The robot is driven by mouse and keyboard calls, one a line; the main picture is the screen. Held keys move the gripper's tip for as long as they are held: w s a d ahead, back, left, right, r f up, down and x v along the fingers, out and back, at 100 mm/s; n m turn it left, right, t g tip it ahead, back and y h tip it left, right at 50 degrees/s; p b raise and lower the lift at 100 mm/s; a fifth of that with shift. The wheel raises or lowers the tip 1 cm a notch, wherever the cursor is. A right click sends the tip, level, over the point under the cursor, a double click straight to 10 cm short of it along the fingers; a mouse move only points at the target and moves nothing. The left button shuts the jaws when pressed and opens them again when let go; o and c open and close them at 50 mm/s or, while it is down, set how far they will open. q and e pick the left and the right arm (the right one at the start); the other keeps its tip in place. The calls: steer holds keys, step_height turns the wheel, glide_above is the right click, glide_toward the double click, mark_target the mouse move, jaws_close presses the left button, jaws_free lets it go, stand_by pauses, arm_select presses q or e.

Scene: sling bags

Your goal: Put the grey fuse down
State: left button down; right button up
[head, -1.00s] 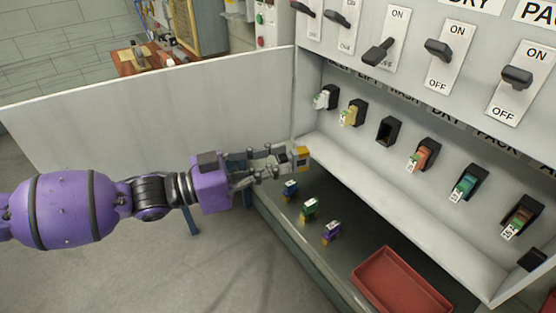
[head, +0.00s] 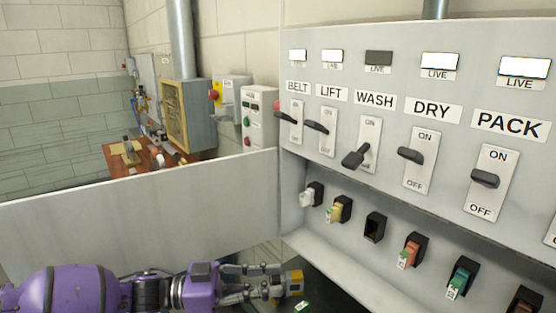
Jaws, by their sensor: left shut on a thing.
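My left gripper (head: 272,285) is shut on the grey fuse (head: 294,284), a small block with a yellow-orange part, at the bottom of the head view. It holds the fuse over the dark shelf (head: 325,295) of the cabinet, left of and below the fuse sockets. How far it is above the shelf is hard to tell. The WASH socket (head: 375,227) is empty and dark. My right gripper is not in view.
Other sockets hold a white fuse (head: 309,196), a yellow fuse (head: 336,211), an orange fuse (head: 408,254) and a teal fuse (head: 457,281). The open cabinet door (head: 140,210) stands behind my arm. The WASH lamp (head: 379,58) is dark.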

arm_select(q)
steer(key=s+d+r+n+t+y, duration=0.1)
steer(key=s+d+r+n+t, duration=0.15)
steer(key=d, duration=0.45)
steer(key=s+d+r+n+t, duration=0.1)
steer(key=s+d+r+t, duration=0.25)
steer(key=d, duration=0.35)
steer(key=w+a+n+t+y, duration=0.3)
steer(key=a+n+t+y, duration=0.65)
steer(key=a, duration=0.65)
steer(key=s+a+f+n+y, duration=0.1)
steer(key=s+a+f+y, duration=0.1)
steer(key=a+f, duration=0.3)
steer(key=s+a+f+n+y, duration=0.2)
steer(key=s+a+f+y, duration=0.1)
steer(key=a, duration=0.4)
steer(key=shift+s+f+n+y, duration=0.35)
steer(key=shift+f+y, duration=0.5)
steer(key=shift+y, duration=0.4)
steer(key=shift+a+t, duration=0.2)
steer(key=shift+t, duration=0.05)
